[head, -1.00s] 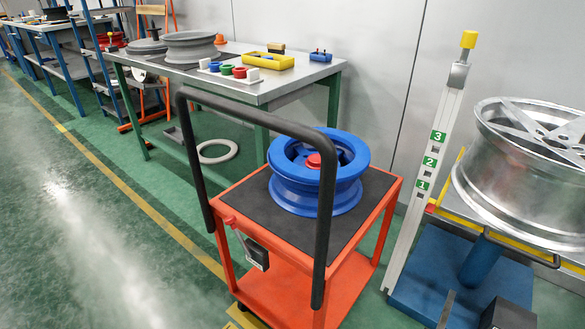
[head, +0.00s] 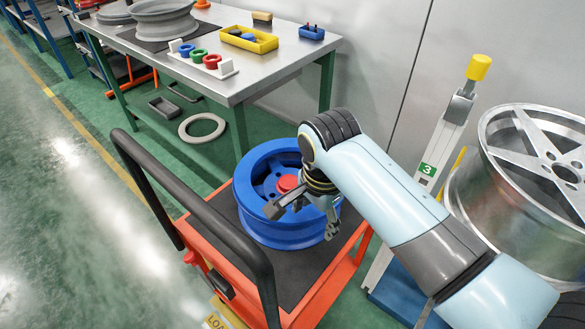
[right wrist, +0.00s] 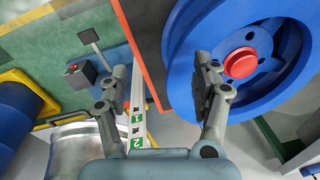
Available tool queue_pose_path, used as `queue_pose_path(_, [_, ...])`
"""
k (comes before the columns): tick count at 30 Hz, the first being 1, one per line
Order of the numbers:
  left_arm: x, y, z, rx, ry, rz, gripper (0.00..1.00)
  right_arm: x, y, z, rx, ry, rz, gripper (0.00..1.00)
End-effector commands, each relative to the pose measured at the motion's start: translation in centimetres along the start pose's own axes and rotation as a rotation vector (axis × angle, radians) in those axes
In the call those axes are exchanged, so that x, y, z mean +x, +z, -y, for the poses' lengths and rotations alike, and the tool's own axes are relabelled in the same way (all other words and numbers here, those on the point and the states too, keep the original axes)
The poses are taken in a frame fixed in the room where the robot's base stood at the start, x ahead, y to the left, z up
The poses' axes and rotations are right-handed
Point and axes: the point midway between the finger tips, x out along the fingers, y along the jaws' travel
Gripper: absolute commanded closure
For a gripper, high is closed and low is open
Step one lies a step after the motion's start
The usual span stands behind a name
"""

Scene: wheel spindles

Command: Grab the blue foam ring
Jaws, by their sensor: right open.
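A large blue ring-shaped wheel (head: 262,228) with a red centre cap (head: 288,184) lies flat on the trolley. A small blue ring (head: 186,50) sits in a row with a green and a red one on the workbench. I cannot tell which is foam. My right gripper (head: 303,222) is open and empty over the near side of the large blue wheel, hiding part of it. In the right wrist view, one finger of the gripper (right wrist: 155,85) overlaps the wheel's edge (right wrist: 184,55); the other lies outside it. I cannot tell whether they touch. My left gripper is not in view.
The orange trolley (head: 205,245) has a black handle (head: 215,225) standing at the near left. A metal wheel (head: 535,150) and a yellow-topped post (head: 450,130) stand at the right. The workbench (head: 275,68) is behind. Floor at the left is clear.

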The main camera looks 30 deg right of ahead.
Motion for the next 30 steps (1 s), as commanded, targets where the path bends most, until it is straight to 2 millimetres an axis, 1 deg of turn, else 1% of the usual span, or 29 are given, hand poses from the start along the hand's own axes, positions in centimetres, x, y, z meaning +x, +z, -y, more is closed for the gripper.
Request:
queue_pose_path(1, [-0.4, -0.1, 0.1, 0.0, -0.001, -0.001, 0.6, -1.1, 0.7, 2.2, 0.153, 0.01, 0.011, 0.35])
queue_pose_path(3, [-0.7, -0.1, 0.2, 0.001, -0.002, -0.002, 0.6, -2.3, 1.5, 4.3, 0.368, 0.033, 0.019, 0.35])
queue_pose_path(6, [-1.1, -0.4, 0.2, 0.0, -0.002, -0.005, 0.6, -3.9, 2.6, 6.8, 0.625, 0.066, 0.019, 0.35])
queue_pose_path(9, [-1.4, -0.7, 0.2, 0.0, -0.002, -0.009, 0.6, -5.2, 3.4, 8.5, 0.812, 0.09, 0.013, 0.35])
queue_pose_path(13, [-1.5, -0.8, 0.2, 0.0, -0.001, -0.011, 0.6, -6.1, 4.0, 9.6, 0.948, 0.11, 0.005, 0.35])
queue_pose_path(16, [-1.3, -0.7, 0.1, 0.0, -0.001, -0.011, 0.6, -5.2, 4.2, 9.7, 0.987, 0.117, 0.0, 0.35])
queue_pose_path(22, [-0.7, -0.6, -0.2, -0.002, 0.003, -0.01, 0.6, -1.9, 4.3, 9.3, 0.991, 0.116, 0.0, 0.35])
queue_pose_path(28, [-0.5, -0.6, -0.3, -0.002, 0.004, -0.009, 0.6, -0.3, 4.3, 9.1, 0.99, 0.114, 0.0, 0.35])
queue_pose_path(30, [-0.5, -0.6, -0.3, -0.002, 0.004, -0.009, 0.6, 0.7, 4.3, 8.7, 0.99, 0.116, -0.001, 0.35])
